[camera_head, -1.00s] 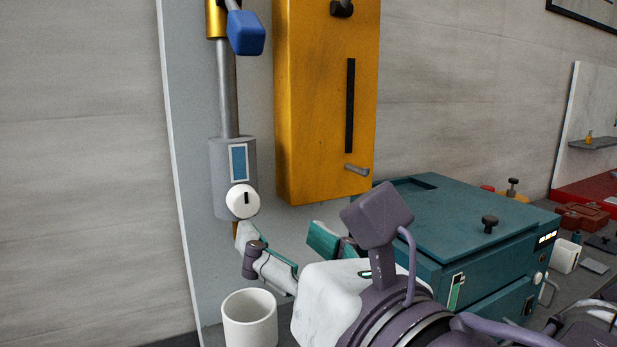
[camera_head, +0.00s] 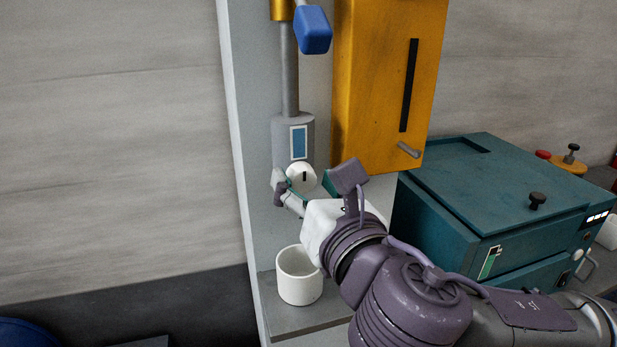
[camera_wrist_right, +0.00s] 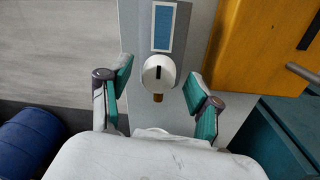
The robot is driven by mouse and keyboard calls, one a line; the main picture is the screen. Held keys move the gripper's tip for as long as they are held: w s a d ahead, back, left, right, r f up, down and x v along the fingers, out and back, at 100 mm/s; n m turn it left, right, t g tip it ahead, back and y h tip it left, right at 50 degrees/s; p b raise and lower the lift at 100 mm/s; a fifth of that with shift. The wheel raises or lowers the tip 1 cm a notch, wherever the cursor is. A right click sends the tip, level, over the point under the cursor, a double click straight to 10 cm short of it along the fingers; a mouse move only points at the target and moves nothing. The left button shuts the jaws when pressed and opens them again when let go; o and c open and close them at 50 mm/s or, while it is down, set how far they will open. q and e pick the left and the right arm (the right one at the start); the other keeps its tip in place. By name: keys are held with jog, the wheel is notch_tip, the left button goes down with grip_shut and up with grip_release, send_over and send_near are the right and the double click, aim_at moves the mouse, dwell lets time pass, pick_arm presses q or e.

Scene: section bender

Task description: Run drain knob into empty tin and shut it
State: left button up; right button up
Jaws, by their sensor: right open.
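My right gripper (camera_head: 305,184) is open. In the right wrist view its two teal-padded fingers (camera_wrist_right: 160,78) stand on either side of the knob, with a gap on each side. The tin (camera_head: 300,288), a white open cup, stands upright on the grey ledge below the knob and looks empty. My left gripper is not in view.
A yellow box (camera_head: 385,90) with a grey peg hangs right of the cylinder. A blue handle (camera_head: 313,30) is above. A teal cabinet (camera_head: 490,195) stands at right. A blue drum (camera_wrist_right: 30,140) is at lower left.

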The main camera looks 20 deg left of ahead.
jog(key=shift+c, duration=0.3)
jog(key=c, duration=1.1)
